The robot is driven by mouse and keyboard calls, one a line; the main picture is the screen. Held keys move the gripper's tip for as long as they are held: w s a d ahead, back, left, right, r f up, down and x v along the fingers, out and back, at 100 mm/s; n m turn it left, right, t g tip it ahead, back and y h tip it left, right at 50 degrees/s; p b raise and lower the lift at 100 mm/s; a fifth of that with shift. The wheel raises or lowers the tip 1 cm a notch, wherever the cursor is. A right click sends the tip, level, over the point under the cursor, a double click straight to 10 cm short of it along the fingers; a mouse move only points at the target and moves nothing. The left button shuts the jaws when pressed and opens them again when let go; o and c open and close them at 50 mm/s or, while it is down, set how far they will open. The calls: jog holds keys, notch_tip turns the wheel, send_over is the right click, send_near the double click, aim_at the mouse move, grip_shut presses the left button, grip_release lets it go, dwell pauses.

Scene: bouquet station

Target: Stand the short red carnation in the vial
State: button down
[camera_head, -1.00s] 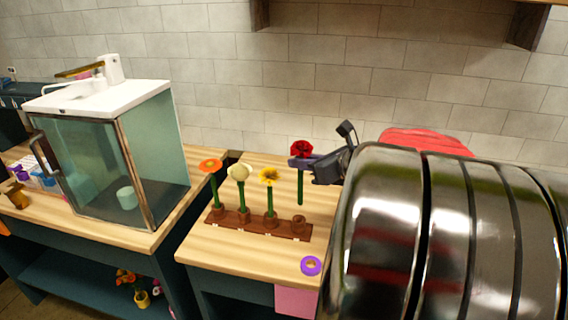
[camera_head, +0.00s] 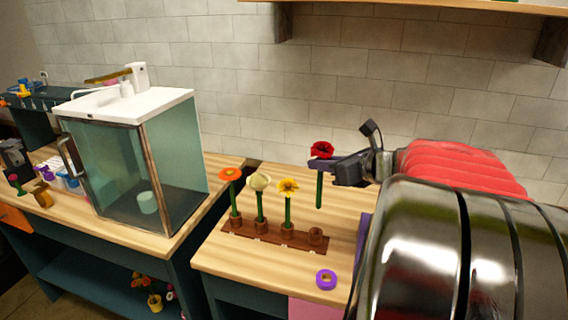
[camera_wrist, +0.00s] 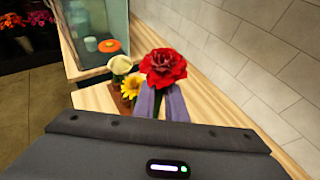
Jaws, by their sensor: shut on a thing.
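The red carnation (camera_head: 321,150) has a green stem (camera_head: 319,190) and hangs upright in my gripper (camera_head: 330,166). The jaws are shut on its stem just below the bloom. In the wrist view the bloom (camera_wrist: 163,68) stands above my purple-grey fingers (camera_wrist: 161,104).
An orange flower (camera_head: 230,174), a cream flower (camera_head: 260,182) and a yellow flower (camera_head: 288,186) stand in the rack. A purple ring (camera_head: 326,279) lies near the counter's front edge. The glass cabinet (camera_head: 105,165) stands on the left counter, beyond a gap.

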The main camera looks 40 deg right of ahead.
aim_at(330, 149)
jog(key=shift+r, duration=2)
jog(key=shift+s, duration=0.1)
